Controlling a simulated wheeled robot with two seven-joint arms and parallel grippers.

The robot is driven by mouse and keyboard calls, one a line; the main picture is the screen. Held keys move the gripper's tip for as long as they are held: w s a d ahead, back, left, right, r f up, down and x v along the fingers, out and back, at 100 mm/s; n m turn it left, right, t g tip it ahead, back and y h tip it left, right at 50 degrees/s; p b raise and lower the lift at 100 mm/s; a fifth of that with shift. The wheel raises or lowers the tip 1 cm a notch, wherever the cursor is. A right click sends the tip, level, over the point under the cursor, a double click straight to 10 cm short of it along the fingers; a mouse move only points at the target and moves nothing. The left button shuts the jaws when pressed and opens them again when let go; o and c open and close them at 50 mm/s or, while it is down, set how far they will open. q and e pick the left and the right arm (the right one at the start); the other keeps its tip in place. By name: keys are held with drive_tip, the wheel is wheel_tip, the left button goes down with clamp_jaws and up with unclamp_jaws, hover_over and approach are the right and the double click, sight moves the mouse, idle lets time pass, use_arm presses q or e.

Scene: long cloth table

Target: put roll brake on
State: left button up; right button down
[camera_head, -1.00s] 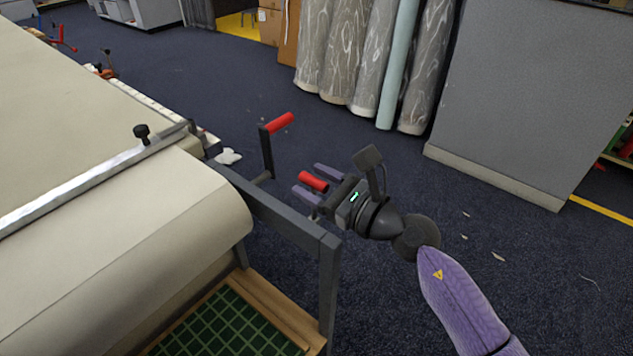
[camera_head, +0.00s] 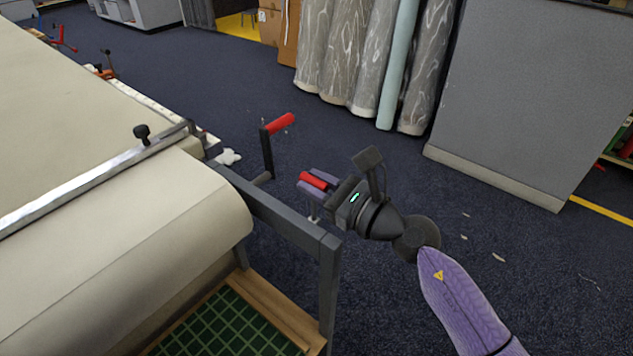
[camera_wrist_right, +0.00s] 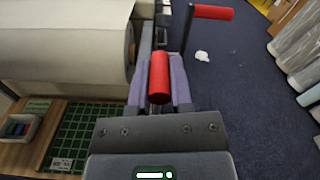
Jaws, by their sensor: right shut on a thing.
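The roll brake's lever shows as a short red grip (camera_head: 313,181) beside the dark frame (camera_head: 275,217) at the end of the cloth roll (camera_head: 205,215). My right gripper (camera_head: 318,184) is shut on this red grip, with one purple finger on each side. In the right wrist view the red grip (camera_wrist_right: 159,77) stands between the two fingers (camera_wrist_right: 160,85). The rest of the lever is mostly hidden behind the gripper. A crank with a red handle (camera_head: 281,123) stands beyond it, apart from the gripper. My left gripper is not in view.
A metal bar with a black knob (camera_head: 141,132) lies across the cloth. A green gridded mat (camera_head: 225,325) is on the wooden shelf below. Upright fabric rolls (camera_head: 355,60) and a grey cabinet (camera_head: 545,95) stand behind open floor.

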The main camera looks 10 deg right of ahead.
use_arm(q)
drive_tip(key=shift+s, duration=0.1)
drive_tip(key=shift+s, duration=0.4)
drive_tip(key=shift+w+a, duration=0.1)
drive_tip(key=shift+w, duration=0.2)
use_arm(e)
drive_tip(key=shift+w+d, duration=0.1)
drive_tip(key=shift+w, duration=0.05)
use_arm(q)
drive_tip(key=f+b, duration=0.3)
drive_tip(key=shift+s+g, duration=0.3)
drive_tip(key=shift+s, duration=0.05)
use_arm(e)
drive_tip(key=w+d+f+m, duration=0.6)
drive_tip(key=m, duration=0.8)
drive_tip(key=shift+f, duration=0.15)
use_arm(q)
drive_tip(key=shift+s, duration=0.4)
